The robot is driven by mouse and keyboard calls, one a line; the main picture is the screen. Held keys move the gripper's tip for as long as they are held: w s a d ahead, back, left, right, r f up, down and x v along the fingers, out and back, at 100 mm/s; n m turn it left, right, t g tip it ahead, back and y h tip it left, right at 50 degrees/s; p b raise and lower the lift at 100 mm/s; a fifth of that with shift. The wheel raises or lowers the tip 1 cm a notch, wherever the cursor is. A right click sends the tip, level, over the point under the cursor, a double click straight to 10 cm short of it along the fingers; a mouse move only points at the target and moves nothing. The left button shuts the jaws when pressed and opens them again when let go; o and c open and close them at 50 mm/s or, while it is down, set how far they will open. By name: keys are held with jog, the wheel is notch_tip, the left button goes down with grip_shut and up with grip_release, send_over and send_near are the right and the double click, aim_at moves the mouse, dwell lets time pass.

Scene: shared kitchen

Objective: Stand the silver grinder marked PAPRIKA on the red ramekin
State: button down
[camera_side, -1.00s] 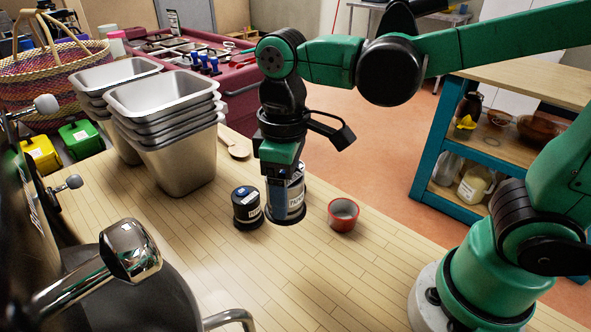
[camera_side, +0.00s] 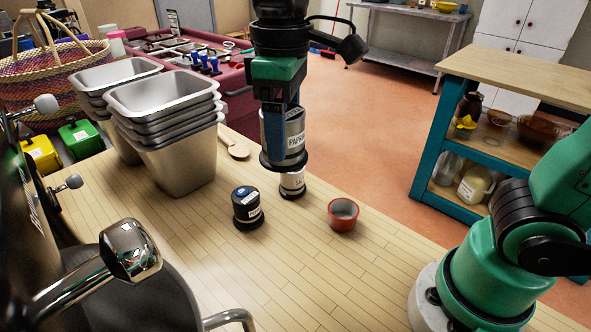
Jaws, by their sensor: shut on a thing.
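The silver grinder (camera_side: 291,138) has a label of which "PAPR" can be read and a dark base ring. My gripper (camera_side: 282,125) is shut on it and holds it upright, raised above the worktop. The red ramekin (camera_side: 343,215) stands on the worktop to the right of and below the held grinder. It looks empty. The grinder is not over the ramekin in the picture; its base overlaps the top of a white-labelled jar (camera_side: 292,184), and I cannot tell whether they touch.
A black jar (camera_side: 247,208) with a white label stands left of the white-labelled jar. Stacked steel pans (camera_side: 170,150) and a wooden spoon (camera_side: 234,147) are behind. The wooden worktop (camera_side: 300,275) is clear in front of the ramekin.

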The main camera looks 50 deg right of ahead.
jog(key=shift+s+d+f+m, duration=0.35)
jog(key=shift+d+f+m, duration=0.4)
jog(key=shift+d+f, duration=1.6)
jog(key=shift+s+d+f+m, duration=0.35)
jog(key=shift+d+f+m, duration=0.35)
jog(key=shift+d+f, duration=1.65)
jog(key=shift+s+d+f+m, duration=0.35)
jog(key=shift+d+f+m, duration=0.4)
jog(key=shift+d+f, duration=1.6)
jog(key=shift+a+f, duration=0.4)
jog(key=shift+f, duration=0.3)
jog(key=shift+a+f, duration=0.4)
jog(key=shift+f, duration=0.3)
jog(key=shift+c, duration=1.7)
grip_release()
notch_tip(320, 180, up, 11)
